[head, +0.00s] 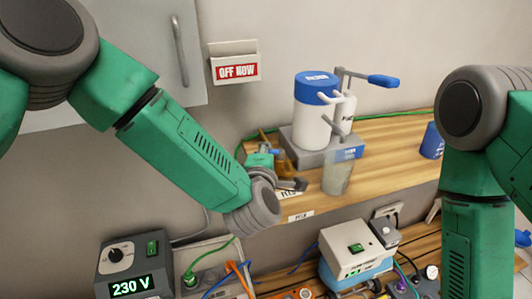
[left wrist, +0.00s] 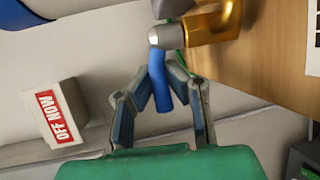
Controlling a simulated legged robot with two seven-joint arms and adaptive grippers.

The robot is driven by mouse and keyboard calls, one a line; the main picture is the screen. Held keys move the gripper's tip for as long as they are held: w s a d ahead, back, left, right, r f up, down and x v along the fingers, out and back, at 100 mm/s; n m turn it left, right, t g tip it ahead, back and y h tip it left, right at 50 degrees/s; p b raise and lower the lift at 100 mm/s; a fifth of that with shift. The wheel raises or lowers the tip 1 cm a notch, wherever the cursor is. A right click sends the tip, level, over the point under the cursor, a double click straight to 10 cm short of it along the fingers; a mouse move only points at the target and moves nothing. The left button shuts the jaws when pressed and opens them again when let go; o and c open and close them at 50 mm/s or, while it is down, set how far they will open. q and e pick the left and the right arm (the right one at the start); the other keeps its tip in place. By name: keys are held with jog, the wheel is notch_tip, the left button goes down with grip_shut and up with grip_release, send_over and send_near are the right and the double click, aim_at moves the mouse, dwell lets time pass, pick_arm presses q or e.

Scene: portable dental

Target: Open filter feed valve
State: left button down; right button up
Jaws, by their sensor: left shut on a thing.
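The valve (left wrist: 205,28) shows in the left wrist view as a brass body with a grey hub and a blue lever handle (left wrist: 163,95). My left gripper (left wrist: 161,72) is shut on the blue handle, one finger on each side of it. In the head view my left gripper (head: 265,146) is at the left end of the wooden shelf, beside the brass valve, and the arm partly hides both. The white filter canister (head: 313,127) with a blue lid stands to the right of the gripper. My right arm comes in at the right; its gripper is out of view.
A clear cup (head: 338,178) stands at the shelf's front edge, below the canister. A blue-handled lever (head: 383,80) juts out right of it. An "OFF NOW" box (head: 235,66) is on the wall. Below are a 230 V unit (head: 133,263), several cables and a white box (head: 352,249). The shelf's right part is largely clear.

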pick_arm(q)
jog(key=shift+w+a+f+m+h, duration=0.1)
jog(key=shift+a+f+m+h, duration=0.3)
jog(key=shift+h, duration=0.3)
